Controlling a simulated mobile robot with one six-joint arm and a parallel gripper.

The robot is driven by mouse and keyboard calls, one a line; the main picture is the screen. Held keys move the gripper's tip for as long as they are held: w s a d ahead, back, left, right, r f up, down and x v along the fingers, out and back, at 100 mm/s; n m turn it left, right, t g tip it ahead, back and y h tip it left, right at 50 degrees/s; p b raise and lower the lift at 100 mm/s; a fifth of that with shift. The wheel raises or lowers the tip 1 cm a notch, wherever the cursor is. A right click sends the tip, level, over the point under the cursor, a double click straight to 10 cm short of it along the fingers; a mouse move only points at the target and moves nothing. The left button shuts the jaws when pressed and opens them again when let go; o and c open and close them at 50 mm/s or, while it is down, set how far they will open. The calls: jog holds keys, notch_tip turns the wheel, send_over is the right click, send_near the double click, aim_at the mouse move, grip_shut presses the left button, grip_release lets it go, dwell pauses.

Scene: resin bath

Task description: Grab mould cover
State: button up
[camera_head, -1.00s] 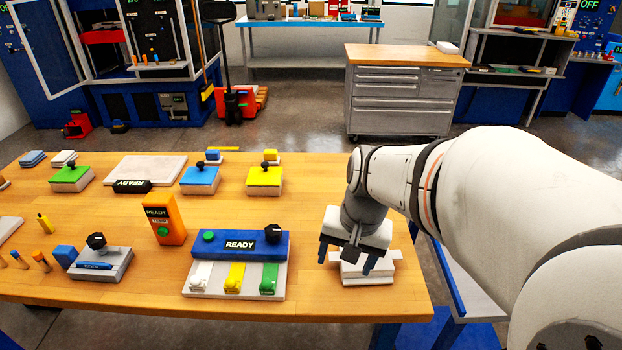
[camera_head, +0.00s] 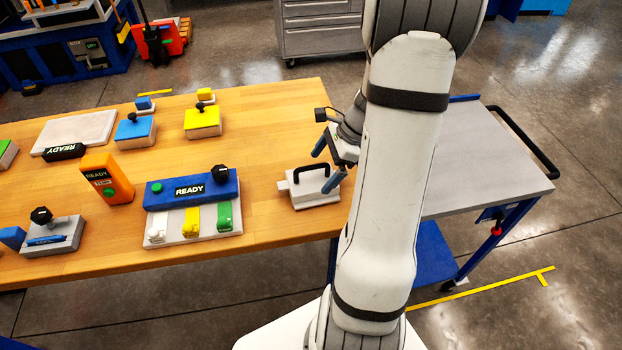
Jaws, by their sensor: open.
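A whitish block with a black arched handle, which looks like the mould cover (camera_head: 317,196), sits on the wooden table near its right end. A pale tab sticks out on its left side. My arm hides the area just right of the block.
Left of the block is a blue READY panel (camera_head: 191,188) with white, yellow and green pieces before it. An orange READY device (camera_head: 106,178) and blue (camera_head: 135,130) and yellow (camera_head: 202,122) knobbed blocks stand further left. A grey-topped cart (camera_head: 480,160) adjoins the right.

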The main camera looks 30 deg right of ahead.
aim_at(315, 178)
jog(key=shift+a+x, duration=0.2)
jog(key=shift+x, duration=1.75)
jog(key=shift+r, duration=0.15)
jog(key=shift+c, duration=0.6)
jog(key=shift+w, duration=0.1)
jog(key=c, duration=1.4)
